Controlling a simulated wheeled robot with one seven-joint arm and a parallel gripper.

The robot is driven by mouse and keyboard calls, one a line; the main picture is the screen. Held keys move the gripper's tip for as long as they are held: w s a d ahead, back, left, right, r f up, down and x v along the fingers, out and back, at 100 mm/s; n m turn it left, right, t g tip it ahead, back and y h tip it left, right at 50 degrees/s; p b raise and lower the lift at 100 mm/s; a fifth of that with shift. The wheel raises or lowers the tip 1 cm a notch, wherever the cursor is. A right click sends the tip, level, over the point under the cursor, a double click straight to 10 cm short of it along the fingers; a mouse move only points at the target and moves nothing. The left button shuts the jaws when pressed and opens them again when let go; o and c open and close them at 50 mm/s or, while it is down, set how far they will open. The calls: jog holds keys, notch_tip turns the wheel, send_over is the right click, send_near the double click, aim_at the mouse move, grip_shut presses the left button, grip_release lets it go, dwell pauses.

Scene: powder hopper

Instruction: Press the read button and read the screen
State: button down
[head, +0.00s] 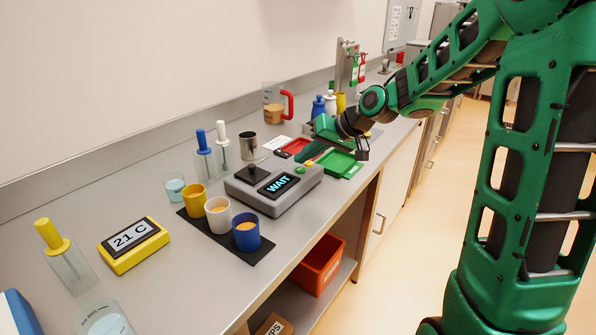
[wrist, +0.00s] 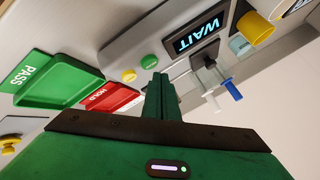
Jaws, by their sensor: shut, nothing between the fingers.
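A grey device (head: 290,200) stands on the bench. Its dark screen (head: 279,184) reads "WAIT" in light blue letters; the same screen shows in the wrist view (wrist: 198,33). In the wrist view the device also carries a green button (wrist: 149,61) and a yellow button (wrist: 129,75); I cannot read a label on either. My gripper (wrist: 160,80) is shut and empty, its fingertips pointing toward the green button. I cannot tell whether they touch it.
A green PASS tray (wrist: 60,83) and a red HOLD tray (wrist: 112,97) lie beside the device. Yellow, white and blue cups (head: 246,235) stand on a black mat at its near side. A yellow box reading "21 C" (head: 133,244) is at the left.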

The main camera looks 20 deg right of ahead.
aim_at(304, 170)
jog(key=shift+r, duration=2.45)
jog(key=s+d+f+m+g+h, duration=0.2)
jog(key=s+d, duration=0.3)
jog(key=s, duration=0.7)
jog(key=s+d+f+m+g+h, duration=0.2)
jog(key=s+d, duration=0.3)
jog(key=s, duration=0.8)
jog(key=s+d+f+m+g+h, duration=0.1)
jog(key=s+d, duration=0.5)
jog(key=s, duration=0.7)
notch_tip(304, 170, down, 3)
jog(key=shift+s+f+m+g+h, duration=0.15)
jog(key=shift+m+g+h, duration=0.3)
jog(key=shift+g, duration=0.55)
jog(key=shift+w+f, duration=0.2)
jog(key=shift+w, duration=0.4)
